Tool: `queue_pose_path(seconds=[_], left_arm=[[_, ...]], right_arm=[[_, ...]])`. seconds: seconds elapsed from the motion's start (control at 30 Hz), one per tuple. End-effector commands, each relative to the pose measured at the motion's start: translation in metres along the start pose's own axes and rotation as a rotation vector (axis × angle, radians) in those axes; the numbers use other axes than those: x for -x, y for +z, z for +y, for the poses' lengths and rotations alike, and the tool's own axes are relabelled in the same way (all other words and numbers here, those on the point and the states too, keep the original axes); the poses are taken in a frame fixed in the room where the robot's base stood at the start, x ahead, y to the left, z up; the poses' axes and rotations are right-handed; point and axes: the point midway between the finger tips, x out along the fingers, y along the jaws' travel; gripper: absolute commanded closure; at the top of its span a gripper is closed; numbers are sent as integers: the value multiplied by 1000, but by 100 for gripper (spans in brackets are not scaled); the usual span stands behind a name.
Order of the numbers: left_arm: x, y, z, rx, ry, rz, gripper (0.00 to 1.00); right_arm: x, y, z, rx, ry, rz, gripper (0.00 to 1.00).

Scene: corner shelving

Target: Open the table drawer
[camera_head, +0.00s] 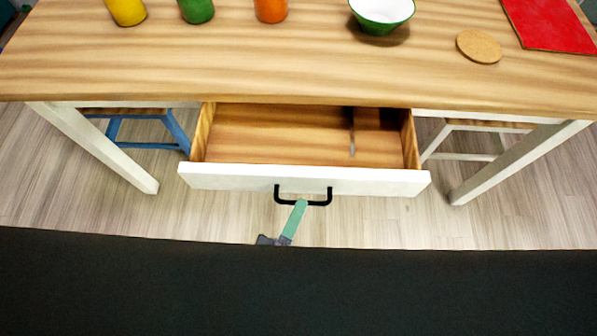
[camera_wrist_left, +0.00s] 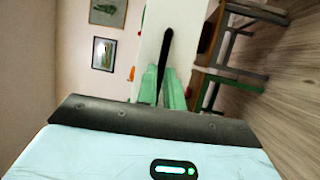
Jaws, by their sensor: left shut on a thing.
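The table drawer (camera_head: 304,180) is pulled out from under the wooden table (camera_head: 250,70); its wooden inside shows, with a divider toward the right. Its white front carries a black handle (camera_head: 330,198). My left gripper (camera_head: 299,205) is at the handle, its green fingers shut on it. In the left wrist view the green fingers (camera_wrist_left: 162,88) are around the black handle (camera_wrist_left: 165,50), in front of the white drawer front (camera_wrist_left: 150,45). My right gripper is in neither view.
On the table stand a yellow cup (camera_head: 126,10), a green cup (camera_head: 196,10), an orange cup (camera_head: 271,9) and a green bowl (camera_head: 382,12). A cork coaster (camera_head: 479,47) and a red mat (camera_head: 556,24) lie at right. Stools (camera_head: 150,128) stand under the table.

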Motion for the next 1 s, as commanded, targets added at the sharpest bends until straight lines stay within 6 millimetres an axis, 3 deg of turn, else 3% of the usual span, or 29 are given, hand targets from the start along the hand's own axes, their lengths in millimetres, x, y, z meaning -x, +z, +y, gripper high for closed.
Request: queue_pose_path(seconds=[0.1,0.3,0.87,0.9,1.0], left_arm=[[22,9,4,0,-3,-2,100],[44,19,9,0,-1,-2,100],[55,23,11,-1,0,0,100],[55,23,11,-1,0,0,90],[54,23,11,-1,0,0,77]], right_arm=[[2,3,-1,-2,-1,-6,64],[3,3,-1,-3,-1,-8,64],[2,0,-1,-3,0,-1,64],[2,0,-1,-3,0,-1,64],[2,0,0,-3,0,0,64]])
